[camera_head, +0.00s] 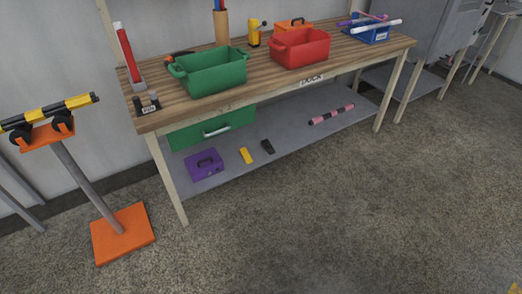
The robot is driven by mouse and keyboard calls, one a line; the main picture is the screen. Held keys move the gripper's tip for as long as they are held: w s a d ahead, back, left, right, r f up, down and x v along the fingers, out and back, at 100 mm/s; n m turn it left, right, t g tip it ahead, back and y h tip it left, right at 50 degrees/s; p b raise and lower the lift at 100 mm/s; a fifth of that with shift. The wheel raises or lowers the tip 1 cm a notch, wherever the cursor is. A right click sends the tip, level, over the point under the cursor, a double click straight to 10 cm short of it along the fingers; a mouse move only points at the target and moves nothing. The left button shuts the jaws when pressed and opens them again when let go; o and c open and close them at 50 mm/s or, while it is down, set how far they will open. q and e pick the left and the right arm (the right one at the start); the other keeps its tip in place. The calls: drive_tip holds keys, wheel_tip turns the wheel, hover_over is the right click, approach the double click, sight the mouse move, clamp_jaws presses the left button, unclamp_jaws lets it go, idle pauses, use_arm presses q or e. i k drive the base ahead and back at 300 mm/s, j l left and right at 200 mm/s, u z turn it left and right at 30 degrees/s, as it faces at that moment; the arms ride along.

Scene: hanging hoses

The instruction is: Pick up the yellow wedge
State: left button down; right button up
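A small yellow wedge (246,156) lies on the grey lower shelf (290,138) of the wooden workbench. It is right of a purple toolbox (204,165) and left of a small black piece (267,146) of similar shape. It appears clear of both. Neither of my grippers is in view.
Green (215,78) and red (302,54) bins stand on the benchtop (175,110). A green drawer (190,132) hangs below it. Bench legs (168,180) bound the shelf. A roller stand with an orange base (122,234) is at left. The floor in front is clear.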

sight(244, 152)
drive_tip(key=i+l+u, duration=0.45)
drive_tip(key=l+u, duration=0.15)
drive_tip(key=i+l+u, duration=0.15)
drive_tip(key=l+u, duration=0.15)
drive_tip(key=l, duration=0.25)
